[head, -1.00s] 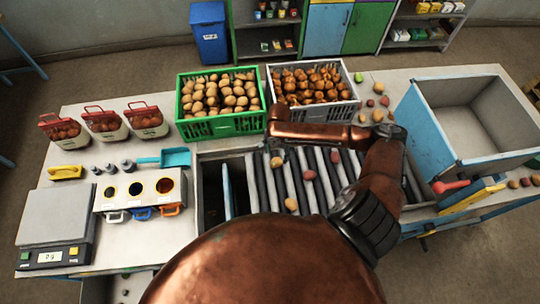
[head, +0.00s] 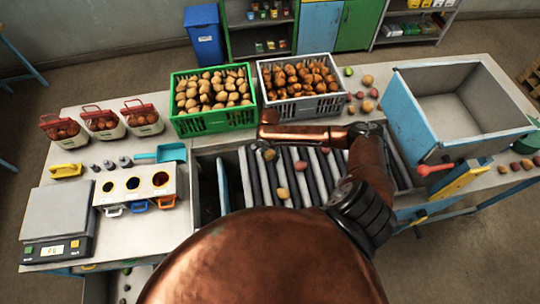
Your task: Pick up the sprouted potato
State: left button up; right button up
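Several potatoes lie on the dark rollers of the sorting table: a yellowish one (head: 268,154) under the end of my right arm, a reddish one (head: 300,165) and a tan one (head: 282,193) nearer me. I cannot make out sprouts on any of them, so I cannot tell which is the sprouted potato. My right arm crosses above the rollers. Its gripper (head: 262,146) is mostly hidden below the arm's end, close to the yellowish potato. Its fingers do not show clearly, nor whether they touch it. My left gripper is not in view.
A green crate (head: 215,122) and a grey crate (head: 302,111) of produce stand behind the rollers. A large blue-sided bin (head: 420,120) is at right. At left are a scale (head: 55,215), a three-hole box (head: 135,187) and a teal scoop (head: 171,152).

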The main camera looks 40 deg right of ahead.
jog(key=shift+w+f, duration=0.15)
jog(key=shift+w, duration=0.3)
jog(key=shift+c, duration=0.8)
jog(key=shift+w+f, duration=0.15)
jog(key=shift+w, duration=0.1)
jog(key=shift+c, duration=0.7)
jog(key=shift+s, duration=0.4)
jog(key=c, duration=0.5)
jog(key=shift+w, duration=0.2)
jog(key=shift+r, duration=0.45)
notch_tip(320, 180, up, 2)
jog(key=shift+r+b, duration=0.2)
jog(key=shift+b, duration=0.45)
pick_arm(q)
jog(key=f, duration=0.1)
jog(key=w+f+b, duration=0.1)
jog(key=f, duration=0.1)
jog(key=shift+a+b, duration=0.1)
jog(key=shift+b, duration=0.2)
pick_arm(e)
jog(key=s+a+r, duration=1)
jog(key=shift+w, duration=0.1)
